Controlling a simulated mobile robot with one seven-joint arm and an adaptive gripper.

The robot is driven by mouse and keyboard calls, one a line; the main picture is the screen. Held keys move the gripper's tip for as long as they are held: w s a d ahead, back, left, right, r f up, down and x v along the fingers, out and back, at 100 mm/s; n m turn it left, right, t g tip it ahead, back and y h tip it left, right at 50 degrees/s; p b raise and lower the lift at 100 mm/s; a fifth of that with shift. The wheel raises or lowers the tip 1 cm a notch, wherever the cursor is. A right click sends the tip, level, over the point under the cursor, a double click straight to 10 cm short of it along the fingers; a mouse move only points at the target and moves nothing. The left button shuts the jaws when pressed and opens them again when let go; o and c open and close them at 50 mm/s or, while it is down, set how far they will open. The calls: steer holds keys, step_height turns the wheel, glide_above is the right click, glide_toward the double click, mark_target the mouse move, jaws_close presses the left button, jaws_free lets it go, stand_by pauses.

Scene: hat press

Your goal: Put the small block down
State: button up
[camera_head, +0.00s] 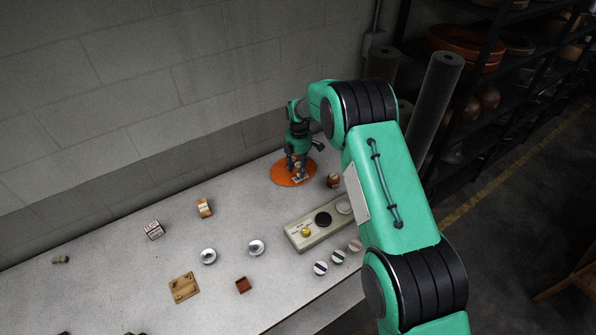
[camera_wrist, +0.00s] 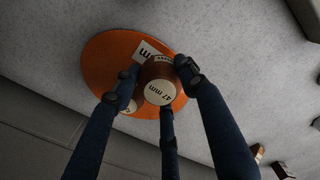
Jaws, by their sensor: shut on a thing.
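The small block appears to be a brown round piece with a white "47 mm" label, seen in the wrist view (camera_wrist: 158,92). My gripper (camera_wrist: 158,80) is shut on it, with dark fingers around its sides. In the head view my gripper (camera_head: 298,170) points down over a round orange mat (camera_head: 284,180) near the wall. The orange mat also fills the area behind the block in the wrist view (camera_wrist: 103,62). Whether the block touches the mat I cannot tell. A white printed card (camera_wrist: 147,50) and another pale labelled piece (camera_wrist: 130,106), partly behind a finger, are on the mat.
A small brown block (camera_head: 333,181) stands right of the mat. A beige panel with round knobs (camera_head: 299,239) lies in front. Metal domes (camera_head: 208,256), a wooden tray (camera_head: 184,287) and small blocks (camera_head: 204,208) are spread leftward.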

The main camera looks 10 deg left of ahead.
mark_target(298, 170)
steer(key=shift+w+a, duration=0.4)
steer(key=shift+w, duration=0.45)
steer(key=shift+f, duration=0.2)
steer(key=shift+f, duration=1.6)
steer(key=shift+f, duration=0.1)
steer(key=o, duration=1.2)
steer(key=shift+f, duration=0.1)
step_height(298, 170, up, 12)
steer(key=shift+r, duration=0.15)
